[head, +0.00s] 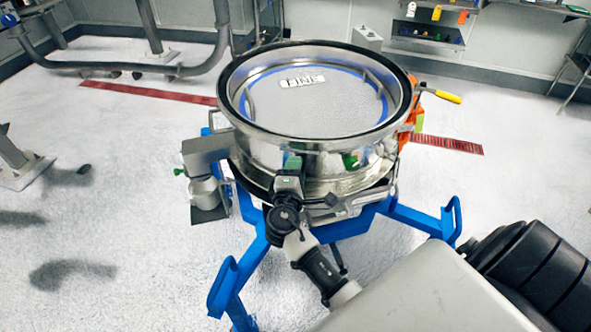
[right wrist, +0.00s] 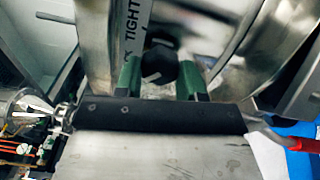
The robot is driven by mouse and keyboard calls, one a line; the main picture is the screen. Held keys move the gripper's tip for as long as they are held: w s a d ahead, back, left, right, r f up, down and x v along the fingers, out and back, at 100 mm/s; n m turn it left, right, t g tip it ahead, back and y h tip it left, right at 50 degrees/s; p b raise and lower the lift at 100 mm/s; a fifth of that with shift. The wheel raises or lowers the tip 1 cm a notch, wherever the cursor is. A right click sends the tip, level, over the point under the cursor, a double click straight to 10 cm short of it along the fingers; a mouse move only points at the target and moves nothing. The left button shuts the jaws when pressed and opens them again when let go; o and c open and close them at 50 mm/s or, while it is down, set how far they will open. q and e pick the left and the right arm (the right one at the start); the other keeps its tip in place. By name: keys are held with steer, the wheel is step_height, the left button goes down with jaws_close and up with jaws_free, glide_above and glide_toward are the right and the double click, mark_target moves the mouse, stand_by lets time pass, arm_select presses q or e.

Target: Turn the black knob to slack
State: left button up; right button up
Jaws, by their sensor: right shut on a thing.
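The powder sifter (head: 345,163) is a round steel drum with a mesh top on a blue stand. The black knob (right wrist: 158,65) shows in the right wrist view, in front of the steel wall beside a strip marked TIGHT. My right gripper (head: 292,163) is at the front of the drum in the head view, where it hides the knob. In the right wrist view its green fingers (right wrist: 160,78) stand on both sides of the knob and are shut on it. The slack marking cannot be read. My left gripper is out of view.
The blue stand (head: 232,275) spreads its legs around the sifter. A yellow-ended handle (head: 447,96) sticks out at the drum's right. A metal unit with a green knob (head: 179,172) is on its left. Open floor lies around the stand.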

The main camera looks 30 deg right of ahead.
steer(key=o, duration=0.9)
steer(key=b+v, duration=0.3)
steer(key=v, duration=0.8)
steer(key=shift+d, duration=0.1)
